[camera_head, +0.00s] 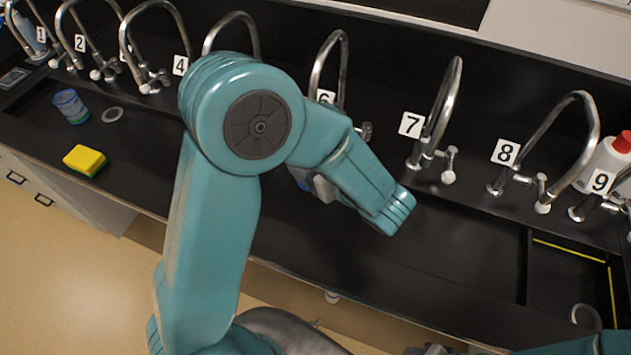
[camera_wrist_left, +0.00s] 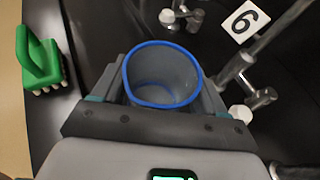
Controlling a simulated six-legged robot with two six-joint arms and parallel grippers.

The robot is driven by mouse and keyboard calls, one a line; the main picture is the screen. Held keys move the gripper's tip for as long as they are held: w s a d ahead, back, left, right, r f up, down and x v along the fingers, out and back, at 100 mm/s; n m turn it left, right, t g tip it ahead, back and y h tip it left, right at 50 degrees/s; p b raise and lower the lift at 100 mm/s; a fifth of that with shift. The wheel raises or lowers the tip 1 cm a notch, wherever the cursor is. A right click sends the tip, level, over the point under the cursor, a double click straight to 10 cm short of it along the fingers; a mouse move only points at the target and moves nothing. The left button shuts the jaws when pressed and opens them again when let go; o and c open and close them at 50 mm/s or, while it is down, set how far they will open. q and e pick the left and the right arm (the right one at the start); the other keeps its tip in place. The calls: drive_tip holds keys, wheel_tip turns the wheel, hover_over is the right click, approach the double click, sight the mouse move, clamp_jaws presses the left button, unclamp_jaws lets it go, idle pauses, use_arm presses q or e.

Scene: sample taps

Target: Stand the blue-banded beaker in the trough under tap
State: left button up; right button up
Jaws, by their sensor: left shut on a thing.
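A grey beaker (camera_wrist_left: 160,78) with a blue rim is in the left wrist view, mouth towards the camera. My left gripper (camera_wrist_left: 163,98) is shut on it, with a finger on each side. In the head view my left arm hides most of the gripper and beaker, near tap 6 (camera_head: 341,75). A bit of blue (camera_head: 303,183) shows there beside the gripper. Tap 6's label (camera_wrist_left: 240,20) shows beside the beaker in the left wrist view. The black trough (camera_head: 430,225) runs below the taps. Of my right arm only a teal part shows at the bottom right; its gripper is out of sight.
A clear, blue-tinted cup (camera_head: 70,106), a ring (camera_head: 112,115) and a yellow sponge (camera_head: 85,160) are at the left. A green brush (camera_wrist_left: 38,58) lies near the edge. A red-capped bottle (camera_head: 603,160) stands by tap 9. A yellow-edged section (camera_head: 572,248) is at the right.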

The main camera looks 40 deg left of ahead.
use_arm(q)
wheel_tip(320, 180, down, 3)
drive_tip(key=shift+f, duration=0.2)
wheel_tip(320, 180, down, 4)
drive_tip(key=shift+f, duration=0.1)
drive_tip(key=shift+w+f, duration=0.1)
drive_tip(key=shift+f, duration=0.05)
drive_tip(key=shift+f, duration=0.1)
drive_tip(key=o, duration=1.1)
